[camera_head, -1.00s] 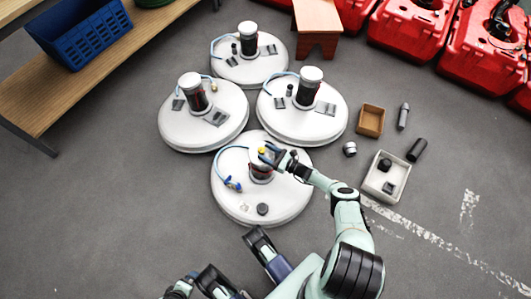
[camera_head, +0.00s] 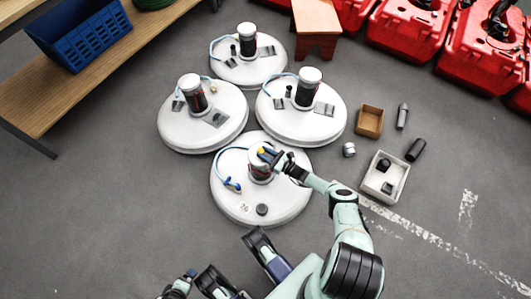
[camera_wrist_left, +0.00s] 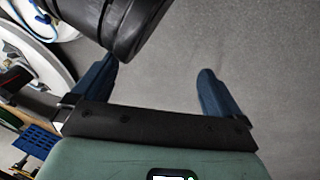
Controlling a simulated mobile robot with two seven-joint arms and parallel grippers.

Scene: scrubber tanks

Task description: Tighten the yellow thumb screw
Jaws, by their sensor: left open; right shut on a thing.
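The yellow thumb screw (camera_head: 261,150) shows as a small yellow spot at the top of the cylinder on the nearest white tank (camera_head: 228,205). The fingers hide part of the screw and of the cylinder's top, so how deep the screw sits cannot be seen. My left gripper (camera_wrist_left: 157,64) shows in the left wrist view, its two blue fingers wide apart with nothing between them but grey floor.
Several similar white tanks with cylinders stand behind. A brown box (camera_head: 370,121), a white tray (camera_head: 370,187) and loose dark parts lie right. Floor on the left is clear.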

